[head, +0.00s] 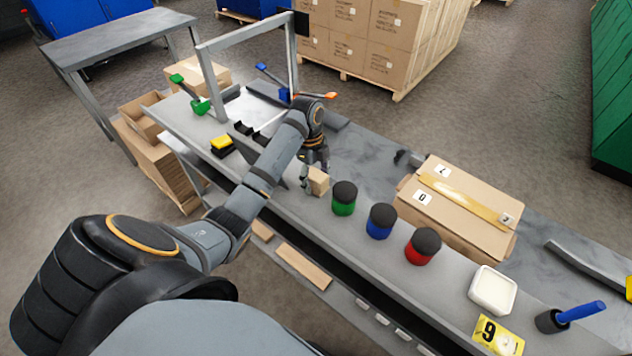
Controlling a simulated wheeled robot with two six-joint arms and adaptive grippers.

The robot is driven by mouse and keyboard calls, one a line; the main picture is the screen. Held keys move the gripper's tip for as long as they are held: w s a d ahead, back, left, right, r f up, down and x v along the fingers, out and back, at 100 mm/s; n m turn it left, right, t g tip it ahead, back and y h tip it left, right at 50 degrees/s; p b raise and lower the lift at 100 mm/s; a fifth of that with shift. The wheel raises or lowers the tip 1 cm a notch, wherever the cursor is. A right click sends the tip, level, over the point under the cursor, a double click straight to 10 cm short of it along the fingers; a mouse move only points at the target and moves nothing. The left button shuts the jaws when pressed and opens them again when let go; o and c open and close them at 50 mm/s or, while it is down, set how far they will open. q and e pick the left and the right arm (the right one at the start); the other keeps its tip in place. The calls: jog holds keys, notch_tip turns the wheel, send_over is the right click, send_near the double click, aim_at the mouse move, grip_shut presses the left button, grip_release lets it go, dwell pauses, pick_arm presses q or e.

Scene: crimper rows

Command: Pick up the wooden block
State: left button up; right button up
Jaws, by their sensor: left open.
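The wooden block (319,181) is a small light-brown block on the grey workbench, left of the green jar. My left gripper (310,180) reaches over the bench from the left and points down at the block. Its fingers are open, with one visible at the block's left side and another behind it. I cannot tell whether they touch the block. My right gripper is not in view.
Green (344,199), blue (380,221) and red (422,246) jars with black lids stand right of the block. A cardboard box (460,205) lies behind them. A white container (492,290) and yellow number card (496,335) are farther right. A metal frame (205,75) stands at the back left.

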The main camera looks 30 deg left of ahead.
aim_at(317, 175)
pick_arm(q)
jog(key=c, duration=1.3)
jog(key=shift+r, duration=0.55)
notch_tip(317, 175, up, 3)
jog(key=shift+d+p, duration=0.1)
jog(key=shift+p, duration=0.75)
jog(key=s+d+r+p, duration=0.3)
jog(key=p, duration=0.1)
jog(key=s+d+r+p, duration=0.2)
jog(key=s+r+p, duration=0.1)
jog(key=s+p, duration=0.1)
jog(key=s+d+r+p, duration=0.3)
jog(key=s+p, duration=0.1)
jog(key=p, duration=0.2)
jog(key=shift+d, duration=0.35)
